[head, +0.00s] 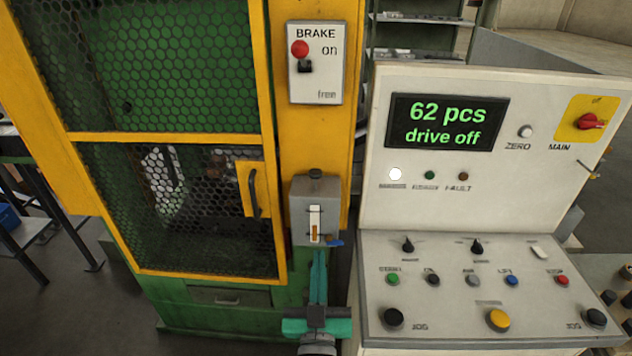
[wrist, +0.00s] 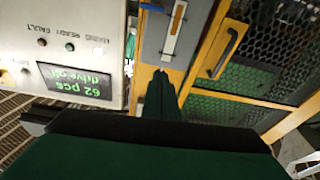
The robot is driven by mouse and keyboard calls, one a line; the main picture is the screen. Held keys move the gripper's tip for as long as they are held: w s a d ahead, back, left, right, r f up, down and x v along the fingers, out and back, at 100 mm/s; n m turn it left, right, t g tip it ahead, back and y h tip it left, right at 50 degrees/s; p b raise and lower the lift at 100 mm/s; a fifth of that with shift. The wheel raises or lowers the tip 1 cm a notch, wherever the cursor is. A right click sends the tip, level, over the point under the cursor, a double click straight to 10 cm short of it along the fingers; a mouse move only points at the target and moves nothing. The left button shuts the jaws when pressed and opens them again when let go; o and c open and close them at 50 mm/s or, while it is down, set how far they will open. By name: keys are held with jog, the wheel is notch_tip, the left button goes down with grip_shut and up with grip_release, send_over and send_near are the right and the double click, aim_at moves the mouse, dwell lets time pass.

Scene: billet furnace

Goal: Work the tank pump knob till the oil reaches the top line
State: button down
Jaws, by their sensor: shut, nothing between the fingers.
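The grey oil tank (head: 301,225) is mounted on the front of the yellow and green machine. Its white sight strip (head: 315,212) shows amber oil (head: 316,232) in the lower part, with the upper part pale. The level lines are too small to read. A dark round cap (head: 316,174) sits on top. A small blue piece (head: 335,242) shows at the lower right; I cannot tell which part is the pump knob. My gripper (head: 319,252) is shut and empty, its teal fingers just below the tank in the head view. The wrist view shows the tank (wrist: 153,40) upside down beyond my fingers (wrist: 161,73).
A control console (head: 450,260) with buttons and a display (head: 445,122) reading "62 pcs drive off" stands close on the right. A yellow-framed mesh door (head: 180,210) with a dark handle (head: 254,193) is on the left. A brake panel (head: 316,80) is above the tank.

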jog(key=w+a+r+m+t, duration=0.1)
jog(key=w+r, duration=0.5)
jog(key=r, duration=0.6)
jog(key=shift+a+h, duration=0.3)
jog(key=shift+h, duration=0.1)
jog(key=shift+r, duration=0.15)
notch_tip(320, 180, up, 3)
send_over(316, 180)
jog(key=s, duration=0.3)
notch_tip(316, 180, down, 2)
jog(key=shift+w+d, duration=0.1)
jog(key=shift+w, duration=0.05)
jog(key=shift+f, duration=0.95)
